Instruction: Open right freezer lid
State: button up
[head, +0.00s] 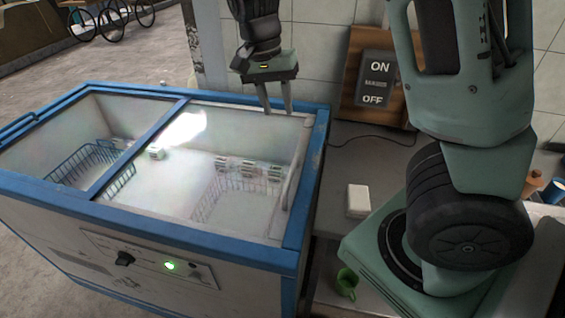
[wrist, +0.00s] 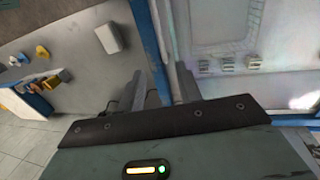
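The chest freezer (head: 160,262) has a blue frame and two compartments under see-through lids. The right freezer lid (head: 215,165) appears to cover the right compartment, with a bright glare on it. A pale handle-like bar (head: 293,170) runs along its right end. My gripper (head: 278,110) points down above the freezer's back right corner, with its fingers apart and nothing visible between them. In the wrist view my gripper (wrist: 162,90) has its fingertips on either side of the blue rim (wrist: 148,45). Whether they touch the rim or lid is unclear.
Wire baskets (head: 235,202) and small cartons (head: 222,163) lie inside the freezer. To the right, a counter holds a white box (head: 358,201) and a green cup (head: 346,283). An ON/OFF switch board (head: 377,80) leans at the wall. My arm stands at the right.

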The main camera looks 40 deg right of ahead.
aim_at(292, 168)
jog(key=s+f, duration=0.1)
jog(key=f, duration=0.4)
jog(key=s+d+f, duration=0.1)
jog(key=f, duration=0.5)
jog(key=d+f, duration=0.1)
jog(key=f, duration=0.5)
jog(key=shift+s, duration=0.4)
jog(key=shift+r, duration=0.1)
grip_shut()
